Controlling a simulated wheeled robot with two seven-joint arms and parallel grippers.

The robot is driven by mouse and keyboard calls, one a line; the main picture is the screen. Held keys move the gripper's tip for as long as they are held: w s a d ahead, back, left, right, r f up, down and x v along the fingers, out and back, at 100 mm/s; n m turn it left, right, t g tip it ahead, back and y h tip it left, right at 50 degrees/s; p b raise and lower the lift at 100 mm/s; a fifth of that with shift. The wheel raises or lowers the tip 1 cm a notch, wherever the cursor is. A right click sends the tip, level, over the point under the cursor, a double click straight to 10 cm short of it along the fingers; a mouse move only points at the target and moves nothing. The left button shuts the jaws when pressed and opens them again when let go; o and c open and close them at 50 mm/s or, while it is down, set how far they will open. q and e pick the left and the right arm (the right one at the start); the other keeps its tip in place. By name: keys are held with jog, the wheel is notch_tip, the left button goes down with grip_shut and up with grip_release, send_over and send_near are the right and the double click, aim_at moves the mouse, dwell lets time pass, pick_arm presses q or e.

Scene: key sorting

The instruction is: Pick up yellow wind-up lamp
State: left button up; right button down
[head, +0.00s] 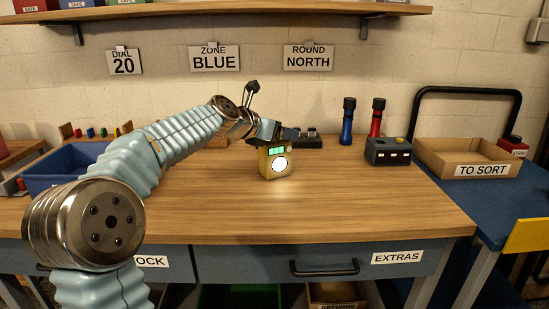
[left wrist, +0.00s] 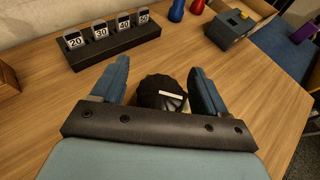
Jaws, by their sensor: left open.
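The yellow wind-up lamp (head: 268,172) stands upright on the wooden table, with a white round face and a green panel above it. My left gripper (head: 272,140) is right at the lamp's top, coming from behind and left of it. In the left wrist view my left gripper (left wrist: 158,82) is open, its two blue fingers on either side of a dark, round, ridged part (left wrist: 160,92) that appears to belong to the lamp. Whether the fingers touch it I cannot tell. My right gripper is not in view.
A black rack with numbered tags (left wrist: 115,46) stands behind the lamp. Blue (head: 347,122) and red (head: 376,118) torches and a dark box (head: 388,152) stand to the right. A TO SORT tray (head: 440,158) is farther right; a blue bin (head: 70,165) is left. The table's front is clear.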

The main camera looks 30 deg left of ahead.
pick_arm(q)
jog(key=shift+c, duration=0.2)
grip_shut()
jog(key=shift+r, duration=0.1)
